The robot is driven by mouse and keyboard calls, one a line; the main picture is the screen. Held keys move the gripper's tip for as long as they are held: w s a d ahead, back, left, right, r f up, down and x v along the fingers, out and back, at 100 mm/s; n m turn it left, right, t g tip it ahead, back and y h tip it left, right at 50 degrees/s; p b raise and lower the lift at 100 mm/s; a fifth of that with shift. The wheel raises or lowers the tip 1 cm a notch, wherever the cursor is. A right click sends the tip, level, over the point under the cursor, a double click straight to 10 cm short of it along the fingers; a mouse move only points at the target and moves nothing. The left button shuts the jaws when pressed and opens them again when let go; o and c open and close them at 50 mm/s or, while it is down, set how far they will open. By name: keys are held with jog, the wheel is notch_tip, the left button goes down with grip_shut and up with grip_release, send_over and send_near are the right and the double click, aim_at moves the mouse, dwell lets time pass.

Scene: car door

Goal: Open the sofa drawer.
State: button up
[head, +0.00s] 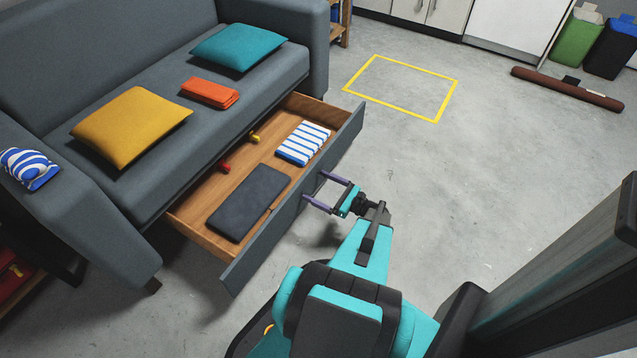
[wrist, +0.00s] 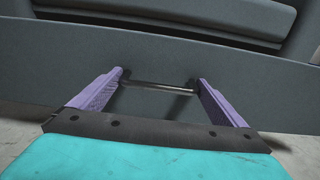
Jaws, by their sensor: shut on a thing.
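The sofa drawer (head: 262,248) stands pulled out from under the grey sofa (head: 230,110), with its wooden inside showing in the head view. Its grey front also fills the middle of the wrist view (wrist: 60,65). A thin metal bar handle (wrist: 158,88) runs across that front between my fingertips. My gripper (head: 314,185) is at the outer face of the drawer front, its two purple fingers at the two ends of the handle, shut on it. In the head view the handle itself is hard to make out.
The drawer holds a dark folded item (head: 248,203), a striped cloth (head: 303,143) and small red and yellow things. Cushions and an orange cloth (head: 210,93) lie on the seat.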

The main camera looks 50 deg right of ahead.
jog(key=shift+s+d, duration=0.1)
jog(key=shift+d, duration=0.05)
jog(key=o, duration=1.2)
jog(key=shift+c, duration=0.2)
jog(key=shift+s, duration=0.1)
jog(key=s+d+p, duration=0.1)
jog(key=s+p, duration=0.2)
jog(key=s, duration=1)
jog(key=shift+s+d, duration=0.2)
jog(key=shift+d, duration=0.2)
